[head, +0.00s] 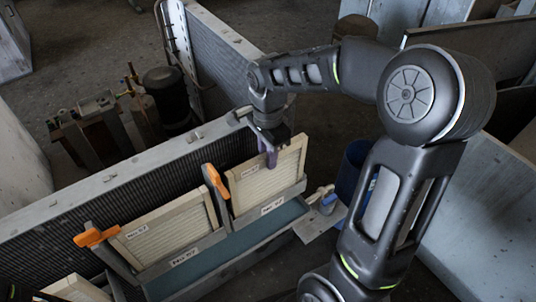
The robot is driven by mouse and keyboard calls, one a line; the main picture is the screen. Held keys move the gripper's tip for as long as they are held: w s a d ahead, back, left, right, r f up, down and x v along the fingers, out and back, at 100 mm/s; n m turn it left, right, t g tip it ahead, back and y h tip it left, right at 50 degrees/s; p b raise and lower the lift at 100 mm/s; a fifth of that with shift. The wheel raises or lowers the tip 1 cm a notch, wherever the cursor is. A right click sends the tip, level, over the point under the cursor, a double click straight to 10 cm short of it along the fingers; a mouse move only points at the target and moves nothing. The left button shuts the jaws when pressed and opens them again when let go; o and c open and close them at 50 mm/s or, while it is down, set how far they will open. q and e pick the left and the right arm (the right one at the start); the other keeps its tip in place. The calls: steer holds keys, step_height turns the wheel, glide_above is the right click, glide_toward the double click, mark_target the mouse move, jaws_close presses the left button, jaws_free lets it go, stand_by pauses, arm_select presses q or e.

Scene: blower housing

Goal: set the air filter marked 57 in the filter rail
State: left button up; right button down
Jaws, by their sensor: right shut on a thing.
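My right gripper (268,153) comes down from above and is shut on the top edge of a pale, wood-framed air filter (265,182). The filter stands nearly upright, and its lower edge is hidden behind the front lip of the grey filter rail (288,195). I cannot tell whether it rests on the rail's bottom. A small tag on the filter and a label (272,205) on the rail below are too small to read surely.
A second filter (165,237) stands in the bay to the left. Orange-handled latches (215,181) (96,236) rise beside the bays. Another filter (76,290) shows at bottom left. A blue-grey ledge (235,252) runs in front. A dark motor (167,95) stands behind the housing wall.

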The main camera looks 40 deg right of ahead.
steer(key=shift+f, duration=0.15)
stand_by(0.4)
steer(key=c, duration=1.2)
jaws_free()
step_height(320, 180, up, 8)
steer(key=shift+f, duration=0.1)
